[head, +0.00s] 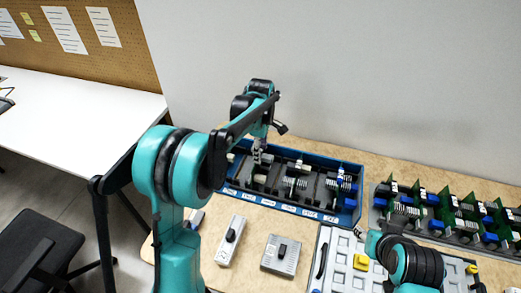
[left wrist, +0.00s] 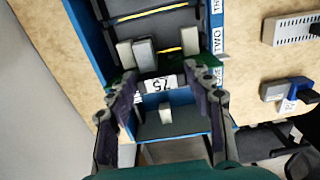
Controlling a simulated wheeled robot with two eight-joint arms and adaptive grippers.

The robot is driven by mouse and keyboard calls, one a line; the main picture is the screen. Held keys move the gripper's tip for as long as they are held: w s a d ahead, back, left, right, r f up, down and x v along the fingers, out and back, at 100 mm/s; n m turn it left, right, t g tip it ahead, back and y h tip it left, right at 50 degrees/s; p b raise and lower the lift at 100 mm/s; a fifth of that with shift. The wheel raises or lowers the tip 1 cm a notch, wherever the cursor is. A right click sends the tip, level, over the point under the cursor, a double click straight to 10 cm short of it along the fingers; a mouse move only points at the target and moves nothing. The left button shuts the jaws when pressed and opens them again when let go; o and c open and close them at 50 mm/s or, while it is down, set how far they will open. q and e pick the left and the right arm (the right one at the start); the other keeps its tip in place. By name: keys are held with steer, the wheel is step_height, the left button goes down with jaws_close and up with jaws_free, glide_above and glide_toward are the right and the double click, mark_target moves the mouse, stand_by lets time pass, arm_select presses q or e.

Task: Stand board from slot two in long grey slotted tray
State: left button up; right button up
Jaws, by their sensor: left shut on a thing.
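My left gripper (head: 257,158) is over the left part of the blue crate (head: 354,212). In the left wrist view its fingers (left wrist: 162,82) are shut on the ends of a green board (left wrist: 128,80) with a white label. The board is seen from above at the crate, near the slot label TWO (left wrist: 217,42). I cannot tell whether it is seated or slightly raised. The long grey slotted tray (head: 374,218) is at the right, with several green boards standing in it.
More dark boards (head: 297,183) stand in the blue crate. In front of it lie a white device (head: 231,240) and a grey box (head: 282,256). A light panel (head: 345,245) with a yellow block (head: 361,262) lies in front of the tray. A pale wall rises behind the table.

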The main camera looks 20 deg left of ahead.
arm_select(q)
steer(key=shift+f, duration=0.15)
steer(key=o, duration=1.3)
steer(key=shift+c, duration=0.2)
steer(key=shift+o, duration=0.6)
steer(key=shift+r+p, duration=1.55)
steer(key=shift+r, duration=0.5)
step_height(320, 180, up, 7)
steer(key=p, duration=0.5)
stand_by(0.5)
